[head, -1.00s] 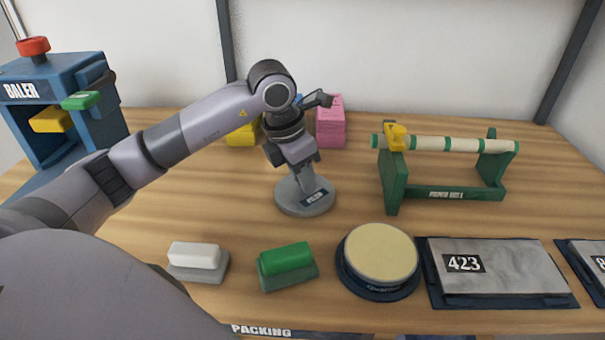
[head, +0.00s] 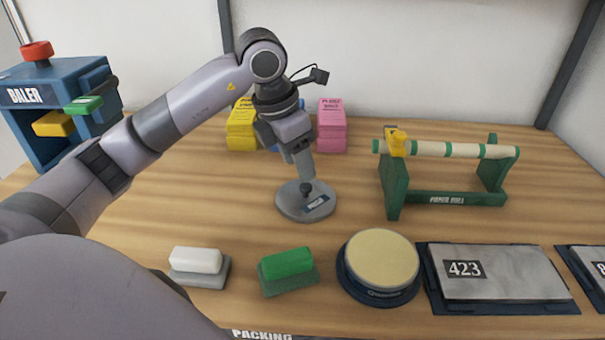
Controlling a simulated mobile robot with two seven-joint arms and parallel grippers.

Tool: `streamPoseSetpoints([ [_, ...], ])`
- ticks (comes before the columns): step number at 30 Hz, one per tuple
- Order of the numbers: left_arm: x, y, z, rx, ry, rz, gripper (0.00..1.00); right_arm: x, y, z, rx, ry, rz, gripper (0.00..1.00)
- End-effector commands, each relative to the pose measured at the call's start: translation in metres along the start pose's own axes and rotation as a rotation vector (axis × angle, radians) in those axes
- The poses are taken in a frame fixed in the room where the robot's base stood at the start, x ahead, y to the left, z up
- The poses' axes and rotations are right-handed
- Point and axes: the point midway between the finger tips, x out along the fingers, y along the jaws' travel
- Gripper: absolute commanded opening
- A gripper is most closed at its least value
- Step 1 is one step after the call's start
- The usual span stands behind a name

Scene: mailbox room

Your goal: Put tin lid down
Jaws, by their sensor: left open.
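The tin lid looks to be the grey round disc (head: 290,209) with a dark knob and a small label. It lies flat on the wooden table in the middle of the head view. My left gripper (head: 305,178) is just above the lid's knob, pointing down. Its jaws are open and hold nothing; one finger hides part of the other. The knob shows below the fingertips. My right gripper is not in view.
Behind stand a yellow box (head: 241,128) and a pink box (head: 332,128). A green paper-roll stand (head: 455,197) is at right and a blue baler (head: 88,78) at left. In front are a white block (head: 196,260), green block (head: 288,263), round cream-topped pad (head: 382,258) and plate 423 (head: 505,272).

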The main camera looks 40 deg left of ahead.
Motion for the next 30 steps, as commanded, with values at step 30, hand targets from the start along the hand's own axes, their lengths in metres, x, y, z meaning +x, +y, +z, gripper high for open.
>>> streamPoseSetpoints([
  [30, -0.065, 0.000, 0.000, 0.000, 0.001, 0.000, 0.51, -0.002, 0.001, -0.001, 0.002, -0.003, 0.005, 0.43],
])
